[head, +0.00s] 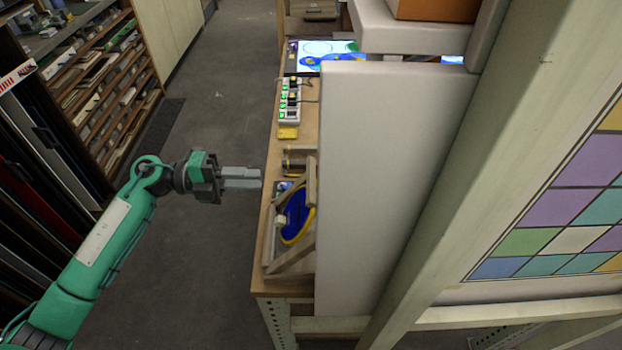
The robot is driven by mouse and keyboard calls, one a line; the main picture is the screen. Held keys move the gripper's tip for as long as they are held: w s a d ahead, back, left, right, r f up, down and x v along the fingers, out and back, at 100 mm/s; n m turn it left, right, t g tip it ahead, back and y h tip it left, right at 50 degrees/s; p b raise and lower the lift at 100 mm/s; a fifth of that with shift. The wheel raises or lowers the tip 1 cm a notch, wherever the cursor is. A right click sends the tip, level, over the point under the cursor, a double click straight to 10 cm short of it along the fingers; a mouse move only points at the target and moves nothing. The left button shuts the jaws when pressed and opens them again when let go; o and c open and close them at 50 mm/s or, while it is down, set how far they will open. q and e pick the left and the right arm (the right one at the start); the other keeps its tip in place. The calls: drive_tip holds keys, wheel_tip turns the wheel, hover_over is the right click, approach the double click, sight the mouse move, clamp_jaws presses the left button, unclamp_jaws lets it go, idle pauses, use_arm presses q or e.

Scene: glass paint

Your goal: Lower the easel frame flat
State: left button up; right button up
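The easel frame (310,186) is a small wooden frame on the wooden bench (262,268), near its front left corner. It stands tilted up from a wooden base, with a slanting wooden bar at its near end. A blue round piece with a yellow rim (296,214) shows at the frame. A large pale panel hides the right side of the easel. My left gripper (242,178) is just left of the bench edge and the easel, apart from the frame. Its two grey fingers lie together with no visible gap, and nothing shows between them. My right gripper is not in view.
The tall pale panel (385,170) blocks the bench's right side. A thick beam and a coloured glass-pattern panel (570,190) fill the right. A power strip (290,100), a yellow block (288,132) and a lit screen (320,58) lie farther back.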

use_arm(q)
drive_tip(key=p, duration=0.2)
approach(312, 178)
drive_tip(key=d, duration=0.2)
drive_tip(key=d+p, duration=0.1)
drive_tip(key=d, duration=0.1)
drive_tip(key=d+p, duration=0.1)
drive_tip(key=d, duration=0.1)
drive_tip(key=d+f+p, duration=0.1)
drive_tip(key=d, duration=0.2)
drive_tip(key=shift+d, duration=0.35)
drive_tip(key=shift+d+f, duration=0.1)
drive_tip(key=shift+d, duration=0.05)
clamp_jaws()
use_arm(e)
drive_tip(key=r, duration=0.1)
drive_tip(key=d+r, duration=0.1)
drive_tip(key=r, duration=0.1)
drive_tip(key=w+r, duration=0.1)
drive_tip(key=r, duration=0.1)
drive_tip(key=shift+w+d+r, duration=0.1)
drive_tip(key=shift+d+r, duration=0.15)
